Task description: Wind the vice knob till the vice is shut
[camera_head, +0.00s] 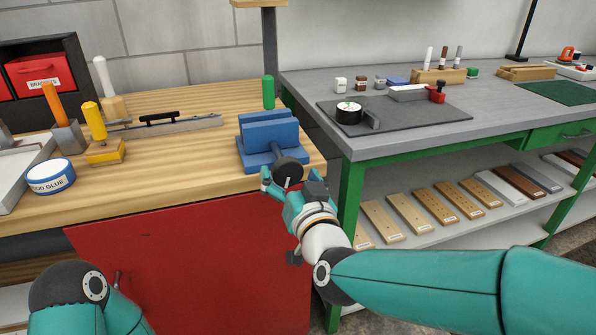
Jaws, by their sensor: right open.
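The blue vice (268,141) stands at the right front corner of the wooden workbench. Its two blue jaws lie one behind the other; from this angle I cannot tell how wide the gap between them is. The dark round vice knob (287,170) faces the front edge of the bench, with a pale mark on it. My right gripper (289,184) is open, with its fingers on either side of the knob; whether they touch it I cannot tell. My left arm shows at the lower left, but its gripper is out of view.
A green cylinder (268,92) stands behind the vice. A glue tub (51,176), an orange-handled tool (54,102) and a yellow-handled tool (95,121) stand on the left of the wooden bench. The grey bench (400,144) is close by on the right.

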